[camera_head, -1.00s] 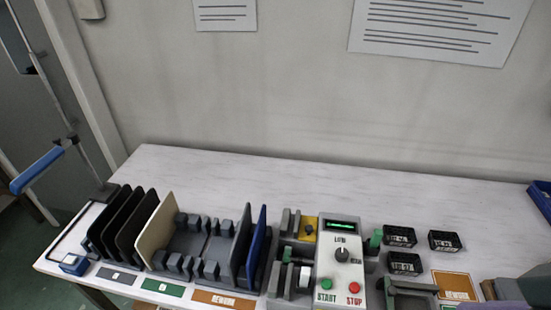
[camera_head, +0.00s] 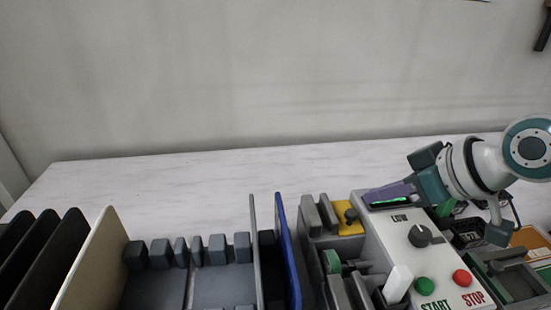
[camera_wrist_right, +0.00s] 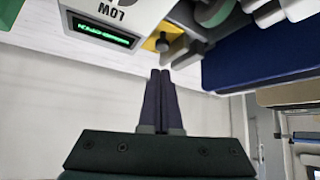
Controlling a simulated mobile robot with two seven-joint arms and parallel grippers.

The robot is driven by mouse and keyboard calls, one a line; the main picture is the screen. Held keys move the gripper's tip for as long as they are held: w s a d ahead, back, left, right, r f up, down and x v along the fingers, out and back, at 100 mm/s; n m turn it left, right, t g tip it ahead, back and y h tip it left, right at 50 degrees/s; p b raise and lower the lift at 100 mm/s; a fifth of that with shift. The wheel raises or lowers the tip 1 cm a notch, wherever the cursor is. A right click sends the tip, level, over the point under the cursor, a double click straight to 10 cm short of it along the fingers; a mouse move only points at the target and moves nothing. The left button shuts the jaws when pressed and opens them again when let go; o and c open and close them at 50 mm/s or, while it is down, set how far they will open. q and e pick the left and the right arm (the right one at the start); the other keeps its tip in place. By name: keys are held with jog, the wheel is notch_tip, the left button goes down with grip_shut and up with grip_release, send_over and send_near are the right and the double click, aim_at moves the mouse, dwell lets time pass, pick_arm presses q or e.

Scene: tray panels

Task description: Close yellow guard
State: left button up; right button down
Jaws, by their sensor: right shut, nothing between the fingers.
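The yellow guard (camera_head: 346,222) is a small yellow plate with a dark knob, beside the left side of the control box in the head view. Its yellow part also shows near the top of the right wrist view (camera_wrist_right: 151,43). My right gripper (camera_head: 368,197) is shut and empty, its dark purple fingers pointing left across the back end of the control box. In the right wrist view the closed fingertips (camera_wrist_right: 160,73) lie just below the guard in the picture, with no contact visible. My left gripper is not in view.
The control box (camera_head: 385,235) has a lit display, a knob, and green and red buttons. A blue panel (camera_head: 288,250) stands upright in a rack left of the guard. Grey blocks (camera_head: 318,215) flank the guard. The white tabletop (camera_head: 200,205) behind is clear.

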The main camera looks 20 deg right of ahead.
aim_at(353, 212)
jog(key=b+x, duration=0.2)
jog(key=x, duration=0.4)
jog(key=shift+f, duration=0.1)
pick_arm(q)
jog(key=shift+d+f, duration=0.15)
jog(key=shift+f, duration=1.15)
pick_arm(e)
jog(key=shift+w+a+f, duration=0.2)
jog(key=shift+w+f, duration=0.25)
jog(key=shift+w, duration=0.1)
